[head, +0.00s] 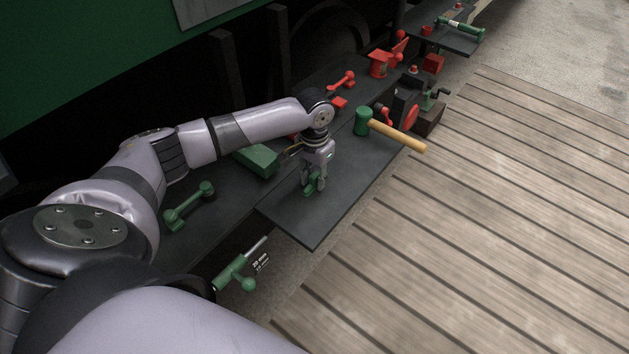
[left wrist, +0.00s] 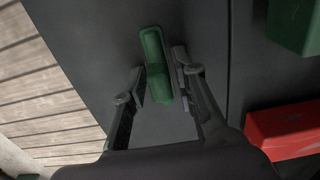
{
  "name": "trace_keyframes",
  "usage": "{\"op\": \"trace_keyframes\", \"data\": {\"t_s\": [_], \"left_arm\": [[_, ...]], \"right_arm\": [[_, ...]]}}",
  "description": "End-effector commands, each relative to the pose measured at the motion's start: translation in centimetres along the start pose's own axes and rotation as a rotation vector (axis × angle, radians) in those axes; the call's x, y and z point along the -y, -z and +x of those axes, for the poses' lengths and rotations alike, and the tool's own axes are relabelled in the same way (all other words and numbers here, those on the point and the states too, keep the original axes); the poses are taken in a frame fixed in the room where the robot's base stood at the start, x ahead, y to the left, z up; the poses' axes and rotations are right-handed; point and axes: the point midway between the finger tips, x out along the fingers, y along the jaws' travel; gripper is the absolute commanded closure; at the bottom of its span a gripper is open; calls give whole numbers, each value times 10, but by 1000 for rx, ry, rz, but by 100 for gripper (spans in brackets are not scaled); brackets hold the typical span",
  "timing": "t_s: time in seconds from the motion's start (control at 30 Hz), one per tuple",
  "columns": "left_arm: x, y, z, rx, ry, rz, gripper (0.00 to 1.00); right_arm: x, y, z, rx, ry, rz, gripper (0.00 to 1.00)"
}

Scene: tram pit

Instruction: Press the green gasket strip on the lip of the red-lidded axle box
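My left gripper (head: 312,186) points down, low over the dark grey tabletop. A small green piece, which looks like the gasket strip (left wrist: 157,66), is between its fingertips and also shows in the head view (head: 311,188). In the left wrist view the finger pads are close along both sides of it. I cannot tell whether they grip it. A dark box with a round red cover (head: 411,117) stands at the far end of the bench. A red box with a raised red flap (head: 380,63) is behind it. I cannot tell which is the axle box. My right gripper is not in view.
A green-headed mallet (head: 396,134) with a wooden handle lies across the table's right edge. A green block (head: 257,160), a green double-ended tool (head: 189,206) and a red one (head: 341,81) lie nearby. Wooden planks (head: 490,220) cover the right. The near tabletop (head: 310,228) is bare.

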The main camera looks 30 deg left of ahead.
Motion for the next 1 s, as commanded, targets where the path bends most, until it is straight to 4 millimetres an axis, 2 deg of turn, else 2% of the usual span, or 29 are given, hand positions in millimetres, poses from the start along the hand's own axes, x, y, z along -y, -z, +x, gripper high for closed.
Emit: {"op": "trace_keyframes", "data": {"t_s": [0.03,0.33,0.7,0.87,1.0], "left_arm": [[0,0,0,0,0,0,79],[0,0,0,0,0,0,99],[0,0,-3,-2,0,0,100],[1,2,-24,-5,0,-1,100],[0,2,-59,-7,-1,1,100]], "right_arm": [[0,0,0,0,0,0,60],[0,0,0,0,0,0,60],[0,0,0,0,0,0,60],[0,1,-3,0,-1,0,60],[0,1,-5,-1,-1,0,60]]}}
